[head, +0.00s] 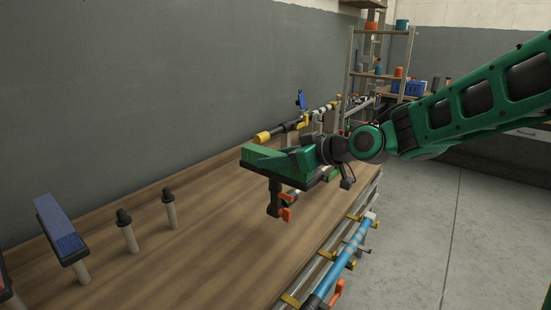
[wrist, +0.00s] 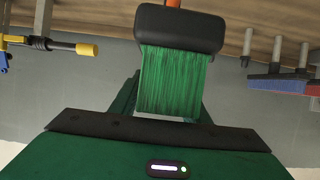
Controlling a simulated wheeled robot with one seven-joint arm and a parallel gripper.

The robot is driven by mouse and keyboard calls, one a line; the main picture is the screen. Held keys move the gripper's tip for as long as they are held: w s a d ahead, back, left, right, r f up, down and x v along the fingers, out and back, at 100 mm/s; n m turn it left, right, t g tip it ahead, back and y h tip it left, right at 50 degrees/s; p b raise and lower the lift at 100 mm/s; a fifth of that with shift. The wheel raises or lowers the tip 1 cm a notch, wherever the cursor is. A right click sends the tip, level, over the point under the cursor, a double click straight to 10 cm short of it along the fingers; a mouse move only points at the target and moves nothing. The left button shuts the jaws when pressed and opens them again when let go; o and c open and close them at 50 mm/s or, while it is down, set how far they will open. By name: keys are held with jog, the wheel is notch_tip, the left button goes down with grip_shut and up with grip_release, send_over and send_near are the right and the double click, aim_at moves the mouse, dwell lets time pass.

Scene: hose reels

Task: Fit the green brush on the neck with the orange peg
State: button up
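The green brush, with a black back and green bristles facing up, is held level in my gripper (head: 298,157) above the workbench in the head view. In the upside-down wrist view the brush (wrist: 177,75) sits between the green fingers, which appear shut on it; the contact is partly hidden. A black socket with orange parts (head: 287,213) hangs under the brush. The neck, a light blue tube (head: 345,254) with an orange peg (head: 336,291) and a grey end, lies along the bench's front edge, right of and apart from the brush.
Yellow brackets (head: 327,254) and rails line the bench's front edge. A yellow-tipped neck (head: 264,138) with a blue peg stands at the back. A blue brush (head: 60,226) on a post and two black-capped posts (head: 129,236) stand at left. The bench middle (head: 215,250) is clear.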

jog(key=shift+o, duration=0.9)
jog(key=v, duration=1.1)
jog(key=shift+w, duration=0.1)
jog(key=shift+a, duration=0.1)
